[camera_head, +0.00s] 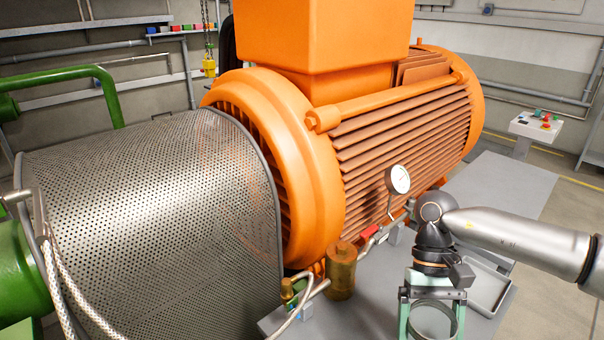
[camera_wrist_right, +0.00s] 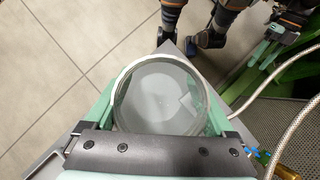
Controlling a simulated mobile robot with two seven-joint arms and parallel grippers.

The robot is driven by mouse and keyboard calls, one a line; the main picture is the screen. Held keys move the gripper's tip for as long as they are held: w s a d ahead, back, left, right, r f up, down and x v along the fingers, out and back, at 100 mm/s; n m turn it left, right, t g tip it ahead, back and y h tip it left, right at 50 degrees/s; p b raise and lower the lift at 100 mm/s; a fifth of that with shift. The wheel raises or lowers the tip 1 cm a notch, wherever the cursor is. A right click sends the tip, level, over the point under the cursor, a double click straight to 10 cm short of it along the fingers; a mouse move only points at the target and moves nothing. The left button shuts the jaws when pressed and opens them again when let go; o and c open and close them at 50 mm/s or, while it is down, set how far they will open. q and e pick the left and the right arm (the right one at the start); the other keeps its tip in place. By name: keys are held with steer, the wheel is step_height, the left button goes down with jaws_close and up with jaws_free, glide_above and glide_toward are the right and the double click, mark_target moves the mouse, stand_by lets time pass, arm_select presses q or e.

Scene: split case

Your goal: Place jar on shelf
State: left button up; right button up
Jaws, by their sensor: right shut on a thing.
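The jar (camera_head: 432,318) is a clear, round glass vessel with an open rim, low at the bottom of the head view. My right gripper (camera_head: 432,300) is shut on it, with a mint finger on each side. In the right wrist view the jar (camera_wrist_right: 160,95) shows from above between the fingers and looks empty. A narrow wall shelf (camera_head: 182,33) with small coloured items is at the upper left of the head view; I cannot tell whether it is the task's shelf. Mint fingers of my left gripper (camera_wrist_right: 268,62) show at the upper right of the wrist view, their opening unclear.
A large orange motor (camera_head: 400,130) and a perforated metal guard (camera_head: 150,210) fill the middle and left. A pressure gauge (camera_head: 398,180) and brass fitting (camera_head: 341,272) stand near my right arm. A grey tray (camera_head: 492,290) lies beside the gripper. A control box (camera_head: 536,126) stands back right.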

steer(key=shift+r+n+h, duration=0.3)
steer(key=shift+r+n, duration=0.1)
steer(key=shift+n, duration=0.1)
steer(key=shift+f, duration=0.15)
